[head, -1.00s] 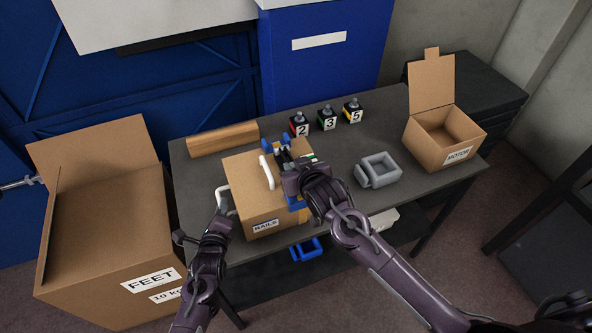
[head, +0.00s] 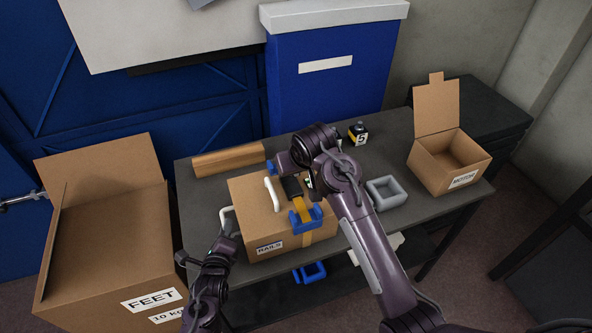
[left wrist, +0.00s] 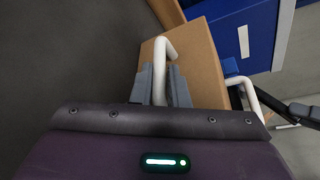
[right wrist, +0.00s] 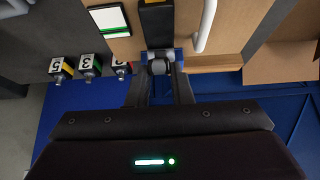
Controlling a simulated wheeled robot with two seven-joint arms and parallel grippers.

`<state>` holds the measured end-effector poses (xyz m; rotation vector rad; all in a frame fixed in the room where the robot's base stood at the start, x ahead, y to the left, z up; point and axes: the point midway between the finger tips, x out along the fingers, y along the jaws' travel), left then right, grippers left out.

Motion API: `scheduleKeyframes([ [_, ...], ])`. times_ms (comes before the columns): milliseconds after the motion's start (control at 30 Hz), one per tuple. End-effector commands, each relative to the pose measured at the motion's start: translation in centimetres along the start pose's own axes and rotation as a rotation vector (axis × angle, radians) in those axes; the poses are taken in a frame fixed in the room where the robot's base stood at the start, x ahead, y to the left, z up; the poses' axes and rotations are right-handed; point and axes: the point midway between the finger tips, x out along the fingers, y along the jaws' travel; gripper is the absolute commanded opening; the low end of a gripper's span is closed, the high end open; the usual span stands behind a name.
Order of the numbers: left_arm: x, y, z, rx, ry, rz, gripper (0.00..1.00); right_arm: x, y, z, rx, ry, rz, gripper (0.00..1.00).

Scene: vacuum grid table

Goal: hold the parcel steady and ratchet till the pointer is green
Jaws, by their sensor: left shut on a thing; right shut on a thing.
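The parcel (head: 258,222), a brown box labelled RAILS, sits on the dark table. My left gripper (left wrist: 158,85) is shut on the white side handle (left wrist: 168,48) at its left. A ratchet with a blue body (head: 305,220), yellow strap and black lever (head: 291,187) lies on the parcel's top. My right gripper (right wrist: 160,75) is shut on the grey grip (right wrist: 158,67) between blue ends at the lever's far end. A white gauge panel (right wrist: 104,20) with a green strip shows beside the lever; I cannot make out its pointer.
An open FEET carton (head: 105,240) stands left of the table, an open MOTOR carton (head: 450,160) at the right end. A grey open tray (head: 386,194), a brown bar (head: 228,160) and numbered blocks, including 5 (head: 357,134), are on the table. My right arm hides some.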

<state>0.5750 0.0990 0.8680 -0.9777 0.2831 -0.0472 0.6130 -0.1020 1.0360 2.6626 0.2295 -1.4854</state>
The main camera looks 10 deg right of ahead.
Motion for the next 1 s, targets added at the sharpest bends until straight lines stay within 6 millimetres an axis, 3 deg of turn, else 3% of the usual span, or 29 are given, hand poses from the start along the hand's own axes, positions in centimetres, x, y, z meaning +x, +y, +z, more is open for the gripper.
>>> scheduleKeyframes([
  [300,-0.2,0.5,-0.4,0.003,0.009,0.008,0.00,0.1,0.0,0.2,-0.001,-0.007,0.000,0.00],
  [333,-0.2,0.5,-0.4,0.003,0.009,0.008,0.00,0.1,0.0,0.2,-0.001,-0.006,0.000,0.21],
  [500,-0.1,0.5,-0.4,0.003,0.009,0.008,0.00,0.1,0.0,0.1,-0.001,-0.005,0.000,0.42],
  [800,-0.1,0.5,-0.4,0.003,0.008,0.009,0.00,-0.2,0.0,0.1,-0.001,-0.002,0.000,0.42],
  [1000,-0.1,0.5,-0.4,0.004,0.008,0.009,0.00,-2.9,-0.1,0.0,-0.001,0.001,-0.001,0.42],
])
